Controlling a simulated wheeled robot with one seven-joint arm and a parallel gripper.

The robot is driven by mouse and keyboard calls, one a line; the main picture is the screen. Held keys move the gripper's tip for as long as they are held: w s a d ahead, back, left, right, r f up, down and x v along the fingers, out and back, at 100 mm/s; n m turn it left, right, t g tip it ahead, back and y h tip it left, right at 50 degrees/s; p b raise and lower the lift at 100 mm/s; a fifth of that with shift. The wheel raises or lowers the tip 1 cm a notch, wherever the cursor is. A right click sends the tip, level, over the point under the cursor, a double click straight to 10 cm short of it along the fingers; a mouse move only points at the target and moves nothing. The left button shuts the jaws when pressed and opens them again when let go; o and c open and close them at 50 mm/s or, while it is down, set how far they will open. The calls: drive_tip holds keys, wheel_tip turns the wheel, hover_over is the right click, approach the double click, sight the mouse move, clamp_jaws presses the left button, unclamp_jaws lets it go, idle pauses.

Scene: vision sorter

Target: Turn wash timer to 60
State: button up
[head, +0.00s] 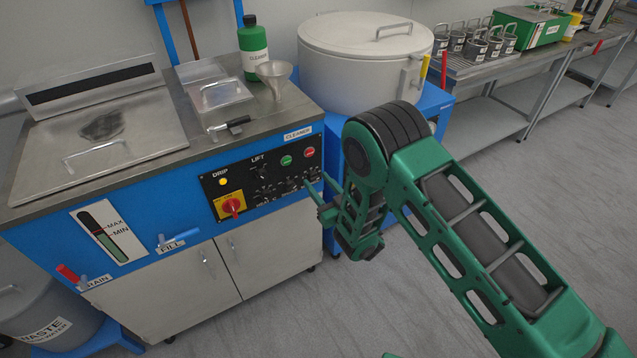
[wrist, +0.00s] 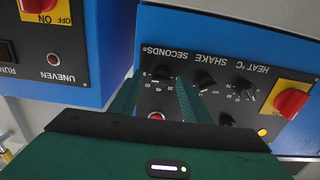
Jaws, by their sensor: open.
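My gripper (wrist: 156,82) is open, with one green finger on each side of the knob. I cannot tell whether the fingers touch it. In the head view my gripper (head: 319,199) is at the right end of the black control panel (head: 243,206), and my arm partly covers that area.
Beside the timer are a shake knob (wrist: 204,79), a heat knob (wrist: 243,88) and a red button (wrist: 155,117). A red rotary switch (head: 231,206) is at the panel's left. A white round tank (head: 350,75) on a blue stand is close to the arm. Grey floor is clear at right.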

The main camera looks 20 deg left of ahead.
drive_tip(key=shift+w+a, duration=0.35)
drive_tip(key=shift+a, duration=0.1)
drive_tip(key=c, duration=1)
drive_tip(key=shift+c, duration=0.2)
drive_tip(key=shift+d, duration=0.1)
drive_tip(key=shift+n, duration=4.3)
